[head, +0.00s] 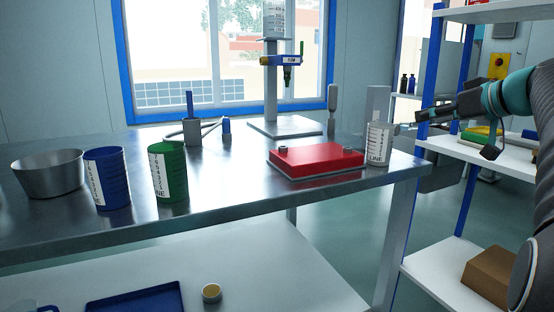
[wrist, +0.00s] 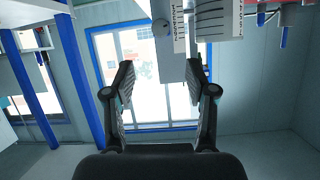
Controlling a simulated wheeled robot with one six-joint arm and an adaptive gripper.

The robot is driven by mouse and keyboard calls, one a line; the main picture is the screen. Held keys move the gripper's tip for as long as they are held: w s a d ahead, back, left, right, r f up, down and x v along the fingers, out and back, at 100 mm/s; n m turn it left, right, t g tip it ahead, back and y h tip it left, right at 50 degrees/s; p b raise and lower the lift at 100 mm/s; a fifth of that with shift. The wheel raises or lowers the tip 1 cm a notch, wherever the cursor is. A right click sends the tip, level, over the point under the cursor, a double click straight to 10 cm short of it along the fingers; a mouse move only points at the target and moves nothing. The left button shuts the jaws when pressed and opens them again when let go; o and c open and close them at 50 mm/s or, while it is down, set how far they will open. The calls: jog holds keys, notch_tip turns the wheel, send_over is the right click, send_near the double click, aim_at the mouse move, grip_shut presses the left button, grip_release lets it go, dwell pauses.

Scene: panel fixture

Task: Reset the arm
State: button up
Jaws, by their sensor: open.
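My gripper (head: 437,113) is at the right of the head view, raised off the right end of the metal table (head: 240,205) and level with a shelf unit behind it. In the wrist view my gripper (wrist: 160,85) shows two fingers spread wide apart with nothing between them. The wrist view appears upside down, with the window (wrist: 140,75) beyond the fingers. A white labelled can (head: 380,143) stands at the table's right end, left of my gripper and apart from it.
On the table stand a metal bowl (head: 50,172), a blue can (head: 107,178), a green can (head: 169,171), a red block (head: 316,161) and a stand (head: 270,95) with a blue clamp. The shelf unit (head: 480,152) is close by my arm. A blue tray (head: 140,300) lies below.

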jog(key=s+a+f+m+g+h+p, duration=0.1)
jog(key=s+f+m+g+h, duration=0.2)
jog(key=f, duration=0.5)
jog(key=s+f+m+g, duration=0.2)
jog(key=s+f+m, duration=0.25)
jog(key=f, duration=0.45)
jog(key=s+a+f+n+g+p, duration=0.1)
jog(key=s+a+f+n+p, duration=0.1)
jog(key=s+a, duration=0.8)
jog(key=s+a+f+n+g+h+p, duration=0.1)
jog(key=s+a+f+n+p, duration=0.1)
jog(key=s+a+f+p, duration=0.3)
jog(key=s+a, duration=0.4)
jog(key=a, duration=0.3)
jog(key=shift+s+n, duration=0.35)
jog(key=shift+a+f, duration=0.1)
jog(key=shift+c, duration=0.2)
